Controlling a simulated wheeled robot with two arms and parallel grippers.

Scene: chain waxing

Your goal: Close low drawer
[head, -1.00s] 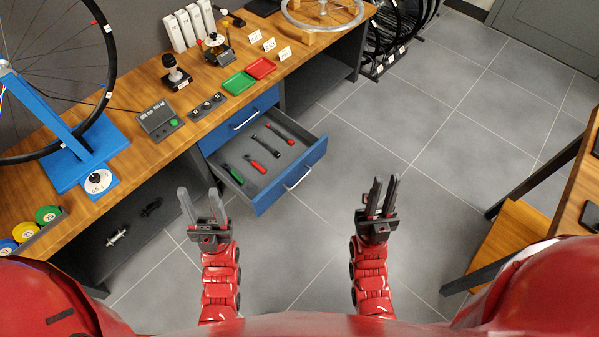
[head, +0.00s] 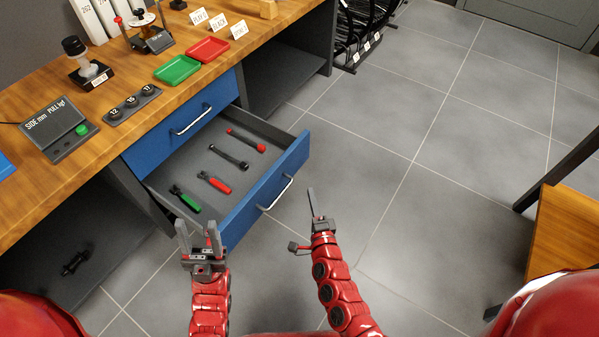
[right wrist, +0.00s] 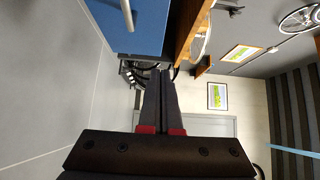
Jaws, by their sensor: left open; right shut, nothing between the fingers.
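The low drawer (head: 234,216) is pulled out below the workbench, its blue front facing the floor area and a silver handle (head: 275,194) on it. Green, red and black tools lie inside it. My left gripper (head: 199,234) is open, near the drawer's front left corner. My right gripper (head: 312,205) is shut and empty, just right of the drawer's handle and apart from it in the picture. In the right wrist view the shut fingers (right wrist: 160,95) show, with a blue panel (right wrist: 128,25) above them.
The upper blue drawer (head: 180,125) is closed. The workbench top (head: 120,160) carries a scale, green and red trays and labels. A wooden table (head: 570,225) stands at the right. The grey tiled floor between is free.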

